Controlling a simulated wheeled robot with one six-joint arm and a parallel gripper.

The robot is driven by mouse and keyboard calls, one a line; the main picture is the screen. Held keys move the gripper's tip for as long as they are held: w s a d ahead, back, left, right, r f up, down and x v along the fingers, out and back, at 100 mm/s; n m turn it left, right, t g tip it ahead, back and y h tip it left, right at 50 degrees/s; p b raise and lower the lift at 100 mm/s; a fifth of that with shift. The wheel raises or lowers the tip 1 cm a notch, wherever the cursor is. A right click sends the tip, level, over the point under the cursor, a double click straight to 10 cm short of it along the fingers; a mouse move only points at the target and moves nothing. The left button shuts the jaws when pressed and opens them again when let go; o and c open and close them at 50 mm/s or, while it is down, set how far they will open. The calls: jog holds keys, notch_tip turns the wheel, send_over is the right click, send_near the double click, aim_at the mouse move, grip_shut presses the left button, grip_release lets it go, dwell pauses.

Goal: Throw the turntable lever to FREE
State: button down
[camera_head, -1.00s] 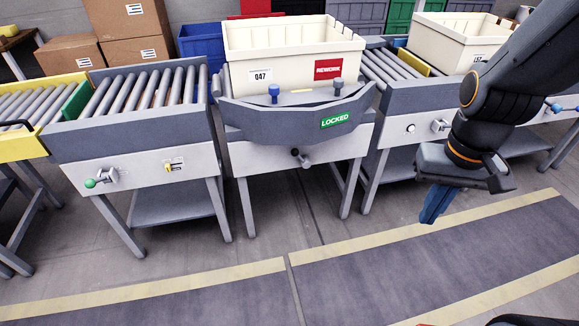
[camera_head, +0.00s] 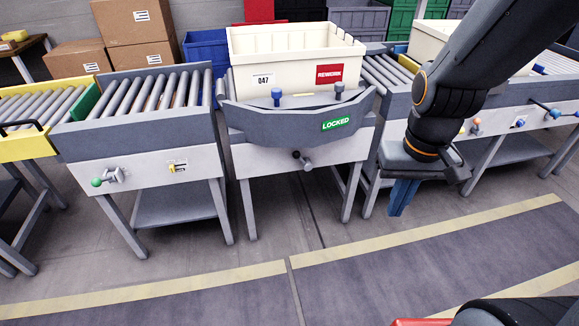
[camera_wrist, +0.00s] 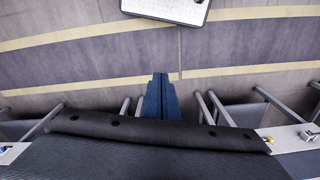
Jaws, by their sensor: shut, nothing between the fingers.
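The turntable (camera_head: 240,122) stands in the middle of the head view with a curved grey front. A green LOCKED label (camera_head: 336,124) is on that front. A lever with a dark knob (camera_head: 302,160) sticks out of the light panel below it. A cream tote (camera_head: 293,62) marked 047 and REWORK sits on the turntable. My gripper (camera_head: 398,198) points down with blue fingers shut and empty, to the right of the lever and apart from it. The shut fingers also show in the wrist view (camera_wrist: 158,98), above the floor.
A roller conveyor (camera_head: 139,140) with a green-knobbed handle (camera_head: 97,182) stands to the left. More conveyors with small knobs (camera_head: 475,126) stand to the right, partly behind my arm. The floor (camera_head: 200,265) ahead is clear.

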jog(key=w+a+f+n+t+y+b, duration=0.1)
jog(key=w+a+f+n+t+b, duration=0.4)
jog(key=w+f, duration=0.55)
jog(key=w+a+f+n+t+b, duration=0.2)
jog(key=w+a+f+n+b, duration=0.5)
jog(key=w, duration=0.7)
jog(key=w+a+f+n+t+y+b, duration=0.1)
jog(key=w+a+f+n+t+b, duration=0.2)
jog(key=a+f+n+t+b, duration=0.2)
jog(key=w+a+f+n+t+y+b, duration=0.2)
jog(key=w+a+f+n+t+b, duration=0.2)
jog(key=f+n, duration=0.5)
jog(key=a+n+t+b, duration=0.1)
jog(key=a+b, duration=0.1)
jog(key=shift+a, duration=0.4)
jog(key=shift+w, duration=0.1)
jog(key=w+r+b, duration=0.2)
jog(key=w, duration=0.9)
jog(key=shift+w+d+r, duration=0.15)
jog(key=shift+d+r, duration=0.05)
jog(key=shift+d, duration=0.1)
